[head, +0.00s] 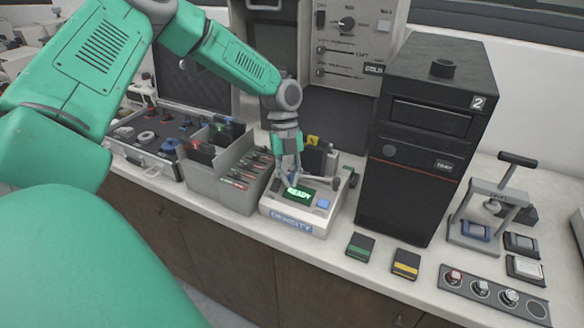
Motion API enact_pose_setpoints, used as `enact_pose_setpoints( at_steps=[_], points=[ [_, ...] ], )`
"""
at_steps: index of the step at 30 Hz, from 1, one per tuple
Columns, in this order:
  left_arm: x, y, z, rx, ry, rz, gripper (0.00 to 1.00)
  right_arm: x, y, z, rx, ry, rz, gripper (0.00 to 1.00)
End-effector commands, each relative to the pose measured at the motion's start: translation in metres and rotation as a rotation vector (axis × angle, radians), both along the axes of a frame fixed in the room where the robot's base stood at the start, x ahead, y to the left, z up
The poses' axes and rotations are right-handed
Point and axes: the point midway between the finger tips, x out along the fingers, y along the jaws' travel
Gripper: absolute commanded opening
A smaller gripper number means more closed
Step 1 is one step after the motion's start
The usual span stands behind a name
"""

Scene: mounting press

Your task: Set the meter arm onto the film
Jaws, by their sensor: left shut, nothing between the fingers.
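The density meter (299,222) is a pale box on the counter with a green lit display (299,193) reading READY and a blue button (323,203). My left gripper (291,178) is shut and empty, pointing down just above or behind the display; I cannot tell whether it touches the meter. A small dark-tipped part (351,180), possibly the meter arm, shows at the meter's right rear. The gripper hides much of the meter's back, and I cannot make out the film. My right gripper is not in view.
A grey divided bin (220,190) stands close left of the meter, with an open case (150,168) beyond it. A tall black unit (410,190) stands close on the right. Green (360,246) and yellow (406,263) cartridges lie in front. A small press (483,240) stands far right.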

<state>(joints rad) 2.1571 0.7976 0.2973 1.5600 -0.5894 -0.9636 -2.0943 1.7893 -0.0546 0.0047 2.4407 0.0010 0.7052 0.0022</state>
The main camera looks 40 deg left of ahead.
Motion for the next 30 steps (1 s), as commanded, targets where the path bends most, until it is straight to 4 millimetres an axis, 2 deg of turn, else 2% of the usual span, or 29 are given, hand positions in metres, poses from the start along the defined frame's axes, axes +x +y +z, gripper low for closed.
enact_pose_setpoints(
  at_steps=[13, 25, 30],
  points=[
    [0.009, -0.013, 0.001, 0.001, -0.002, -0.001, 0.00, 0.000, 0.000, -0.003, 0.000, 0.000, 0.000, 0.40],
    [0.009, -0.014, 0.001, -0.001, -0.002, 0.001, 0.00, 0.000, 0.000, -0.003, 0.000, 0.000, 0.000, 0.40],
    [0.008, -0.029, 0.004, -0.001, 0.000, -0.003, 0.00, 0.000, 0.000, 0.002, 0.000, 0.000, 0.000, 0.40]
  ],
)
